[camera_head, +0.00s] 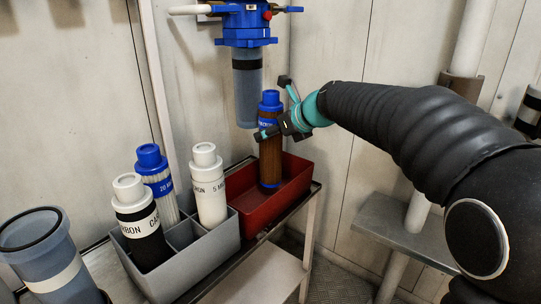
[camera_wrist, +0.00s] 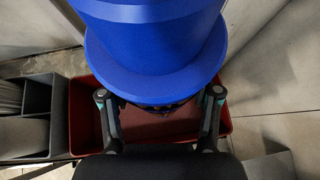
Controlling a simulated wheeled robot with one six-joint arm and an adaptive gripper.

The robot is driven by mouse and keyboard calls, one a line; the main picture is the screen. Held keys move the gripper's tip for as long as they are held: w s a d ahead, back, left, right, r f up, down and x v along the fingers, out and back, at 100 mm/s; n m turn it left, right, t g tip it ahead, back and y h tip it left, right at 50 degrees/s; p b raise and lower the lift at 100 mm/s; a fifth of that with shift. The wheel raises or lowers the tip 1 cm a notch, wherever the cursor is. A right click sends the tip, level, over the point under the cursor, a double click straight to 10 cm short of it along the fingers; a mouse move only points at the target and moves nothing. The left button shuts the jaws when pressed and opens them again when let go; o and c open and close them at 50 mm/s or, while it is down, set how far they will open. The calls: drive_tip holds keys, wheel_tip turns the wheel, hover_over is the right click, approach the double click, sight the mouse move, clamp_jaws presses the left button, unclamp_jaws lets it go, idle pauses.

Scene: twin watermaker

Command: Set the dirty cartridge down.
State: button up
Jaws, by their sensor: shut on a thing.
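The dirty cartridge (camera_head: 270,150) is brown with a blue cap and a blue label band. It stands upright, its lower end inside the red bin (camera_head: 300,181). I cannot tell whether it touches the bin floor. My gripper (camera_head: 268,131) is shut on the cartridge below its cap, coming from the right. In the wrist view the blue cap (camera_wrist: 150,50) fills the top middle, with my fingers (camera_wrist: 160,97) on either side of the cartridge. The red bin's wall (camera_wrist: 84,128) shows below and around them. No other item shows in the bin.
A grey divided crate (camera_head: 195,262) left of the bin holds several cartridges: white, black-banded and blue-capped. A blue filter head with its clear housing (camera_head: 247,85) hangs close above and left of my gripper. An open housing (camera_head: 45,255) stands at the far left. A grey shelf (camera_head: 410,235) is at right.

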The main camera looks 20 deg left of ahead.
sight(271, 147)
drive_tip(key=shift+f+b, duration=0.45)
drive_tip(key=shift+f, duration=1.55)
drive_tip(key=shift+f, duration=0.15)
drive_tip(key=o, duration=1.4)
